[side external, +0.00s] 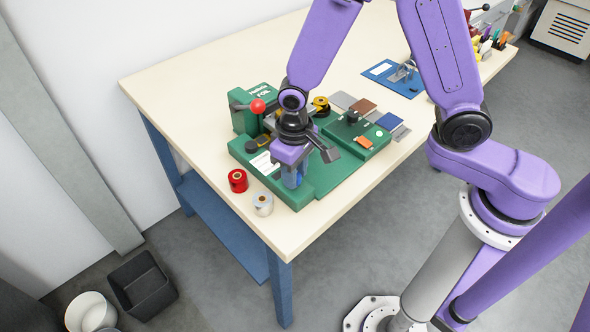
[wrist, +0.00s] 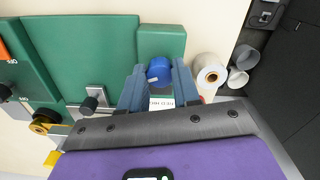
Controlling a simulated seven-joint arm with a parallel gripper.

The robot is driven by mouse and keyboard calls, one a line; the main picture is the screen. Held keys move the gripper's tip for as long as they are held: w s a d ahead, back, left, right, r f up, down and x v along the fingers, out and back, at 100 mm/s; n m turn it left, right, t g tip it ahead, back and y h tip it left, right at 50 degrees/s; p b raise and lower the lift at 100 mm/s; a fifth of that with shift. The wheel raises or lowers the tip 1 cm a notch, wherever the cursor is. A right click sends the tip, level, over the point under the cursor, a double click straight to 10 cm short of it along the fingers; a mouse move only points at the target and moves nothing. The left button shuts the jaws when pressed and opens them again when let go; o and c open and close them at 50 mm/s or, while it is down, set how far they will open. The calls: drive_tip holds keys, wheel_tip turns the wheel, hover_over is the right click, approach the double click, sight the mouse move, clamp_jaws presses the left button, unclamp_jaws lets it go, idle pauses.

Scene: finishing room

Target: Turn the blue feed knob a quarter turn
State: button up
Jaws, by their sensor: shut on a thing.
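The blue feed knob (wrist: 160,70) shows in the wrist view, on the near part of the green foil machine (wrist: 85,50). A small light mark shows on the knob's face. My gripper (wrist: 160,82) has its two blue-grey fingers on either side of the knob and is shut on it. A white label (wrist: 161,102) shows between the fingers below the knob. In the side external view, my gripper (side external: 294,177) points down at the front corner of the green machine (side external: 310,170), and the knob is mostly hidden by the fingers there.
A red roll (side external: 238,181) and a white roll (side external: 263,204) stand on the table beside the machine, close to my gripper. A red ball-topped lever (side external: 258,106) rises behind it. A control box (side external: 357,135) stands to the right. The table's front edge (side external: 330,222) is near.

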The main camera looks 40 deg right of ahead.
drive_tip(key=shift+m, duration=2)
drive_tip(key=o, duration=1.1)
drive_tip(key=shift+c, duration=0.2)
wheel_tip(320, 180, up, 18)
drive_tip(key=shift+a+f, duration=0.15)
drive_tip(key=shift+f, duration=0.1)
